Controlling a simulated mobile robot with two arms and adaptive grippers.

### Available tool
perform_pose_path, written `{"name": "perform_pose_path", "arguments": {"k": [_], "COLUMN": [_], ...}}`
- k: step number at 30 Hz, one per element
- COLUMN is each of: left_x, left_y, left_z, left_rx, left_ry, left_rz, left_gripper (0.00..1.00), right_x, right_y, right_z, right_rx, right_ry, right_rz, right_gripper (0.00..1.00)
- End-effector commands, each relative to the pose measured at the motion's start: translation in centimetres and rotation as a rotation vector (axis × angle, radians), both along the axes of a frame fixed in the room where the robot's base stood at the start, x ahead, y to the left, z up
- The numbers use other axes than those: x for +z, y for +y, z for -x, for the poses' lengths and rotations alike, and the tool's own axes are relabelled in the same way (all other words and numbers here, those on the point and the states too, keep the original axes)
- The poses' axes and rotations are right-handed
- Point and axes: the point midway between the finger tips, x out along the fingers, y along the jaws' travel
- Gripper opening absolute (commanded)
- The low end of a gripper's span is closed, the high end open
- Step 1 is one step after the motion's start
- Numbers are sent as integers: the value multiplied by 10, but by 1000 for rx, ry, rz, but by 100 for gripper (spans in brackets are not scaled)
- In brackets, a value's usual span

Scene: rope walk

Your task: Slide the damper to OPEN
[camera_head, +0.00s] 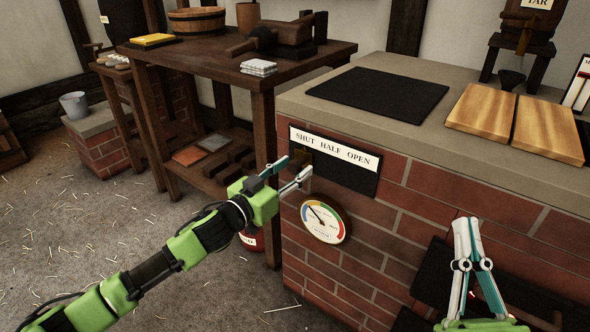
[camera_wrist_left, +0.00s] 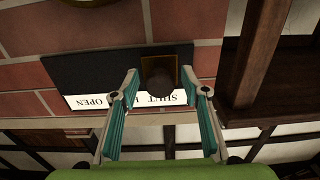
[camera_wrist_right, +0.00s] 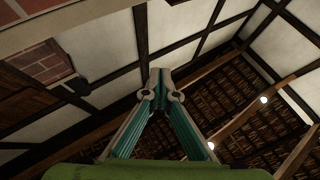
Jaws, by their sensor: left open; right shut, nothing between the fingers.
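The damper's dark slot plate (camera_head: 345,176) is set in the front of the brick stove, under a white label (camera_head: 335,149) reading SHUT, HALF, OPEN from left to right. The damper's dark knob (camera_wrist_left: 158,82) on a brass-coloured slide (camera_wrist_left: 174,63) is at the SHUT end. In the left wrist view the label is upside down, with OPEN (camera_wrist_left: 90,101) at the left. My left gripper (camera_head: 296,169) is open at the plate's left end. Its fingers lie on either side of the knob, with no clear contact. My right gripper (camera_head: 467,222) is shut and empty, away from the damper.
A round gauge (camera_head: 325,221) is just below the plate. The stove top holds a black plate (camera_head: 378,95) and wooden boards (camera_head: 482,108). A wooden workbench (camera_head: 262,75) stands close behind my left gripper. Dark ironwork (camera_head: 437,275) is near my right gripper.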

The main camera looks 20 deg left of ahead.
Motion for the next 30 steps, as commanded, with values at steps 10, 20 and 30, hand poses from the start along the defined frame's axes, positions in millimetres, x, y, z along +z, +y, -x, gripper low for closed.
{"name": "perform_pose_path", "arguments": {"k": [10, 20, 30], "left_x": [0, 0, 1], "left_y": [-4, -4, -22], "left_z": [-12, -12, -5], "left_rx": [0, 0, -4], "left_ry": [0, 0, 1], "left_rz": [-1, -1, 3], "left_gripper": [42, 0, 0], "right_x": [10, 10, -8], "right_y": [-1, -1, 0], "right_z": [7, 7, -6], "right_rx": [3, 2, -3], "right_ry": [-57, -56, 57], "right_rz": [-17, -16, 16], "right_gripper": [0, 0, 0]}}
